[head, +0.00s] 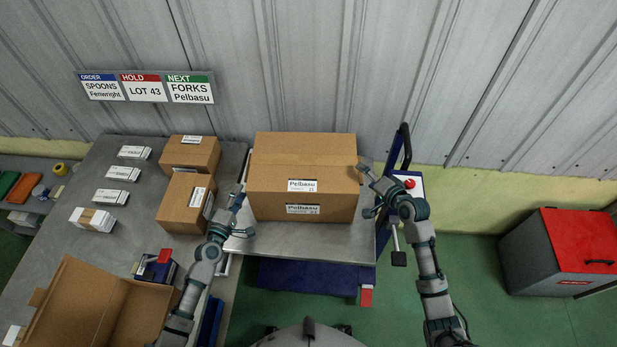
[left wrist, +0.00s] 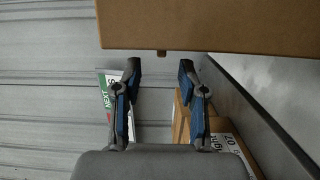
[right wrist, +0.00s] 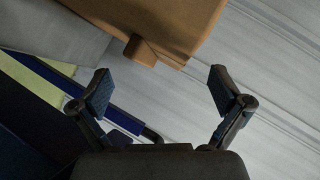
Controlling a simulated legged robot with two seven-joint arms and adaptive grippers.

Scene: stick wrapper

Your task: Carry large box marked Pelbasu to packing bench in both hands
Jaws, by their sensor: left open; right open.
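My left gripper (head: 240,212) is open beside the box's left side. In the left wrist view the box (left wrist: 215,25) lies beyond the open fingers (left wrist: 160,70), with a small brown knob on its edge. My right gripper (head: 366,190) is open by the right side. In the right wrist view the box (right wrist: 170,15) and a brown knob lie ahead of the spread fingers (right wrist: 160,82). Neither gripper holds anything.
A grey bench (head: 115,240) adjoins at left with smaller brown boxes (head: 185,200), white packets (head: 117,197), a tape dispenser (head: 155,265) and an open carton (head: 95,305). A red-lidded bin (head: 565,250) stands far right.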

